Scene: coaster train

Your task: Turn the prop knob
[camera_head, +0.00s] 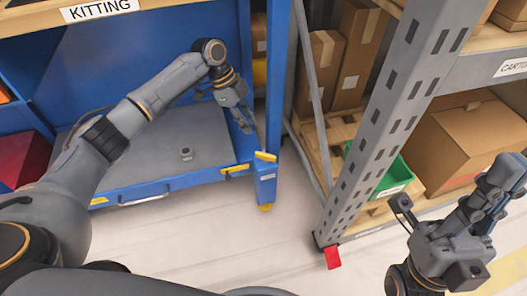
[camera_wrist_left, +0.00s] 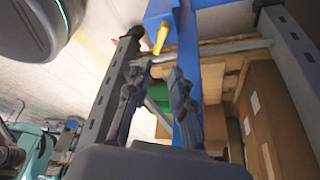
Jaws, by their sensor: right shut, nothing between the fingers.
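A yellow bar-shaped knob (camera_head: 265,156) sticks out of the top of a short blue post at the front right corner of the blue cart. I take it to be the prop knob. It also shows in the left wrist view (camera_wrist_left: 160,38), just beyond the fingertips. My left gripper (camera_head: 246,125) is just above and behind this knob in the head view. Its two fingers (camera_wrist_left: 157,70) stand apart with nothing between them, and the knob is not touched. My right gripper (camera_head: 508,172) is shut and empty at the far right, in front of the carton shelf.
A grey tray with a small dark knob (camera_head: 186,153) lies in the blue cart (camera_head: 205,172). A grey rack post (camera_head: 385,120) stands right of the cart. Behind it are a green bin (camera_head: 395,178) and cardboard boxes (camera_head: 470,140). The floor (camera_head: 220,235) in front is clear.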

